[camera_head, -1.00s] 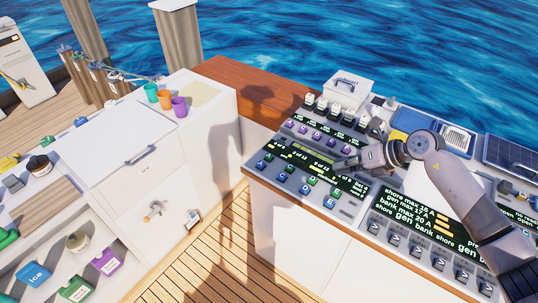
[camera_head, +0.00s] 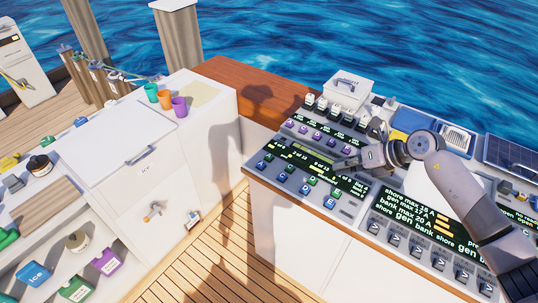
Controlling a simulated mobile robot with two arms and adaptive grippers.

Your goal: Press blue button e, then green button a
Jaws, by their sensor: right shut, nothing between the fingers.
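A sloped control panel (camera_head: 350,207) on the right counter carries a double row of small square buttons below a dark display strip. My right gripper (camera_head: 337,164) is shut and empty, reaching in from the right above the display strip, behind the button rows. Its body covers part of the panel. I cannot tell whether its tips touch anything. My left gripper is not in view.
Purple buttons (camera_head: 317,138) and a row of switches (camera_head: 335,113) lie behind the display. A larger dark display (camera_head: 420,215) with switches is at right. Cups (camera_head: 165,99) stand on the left counter.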

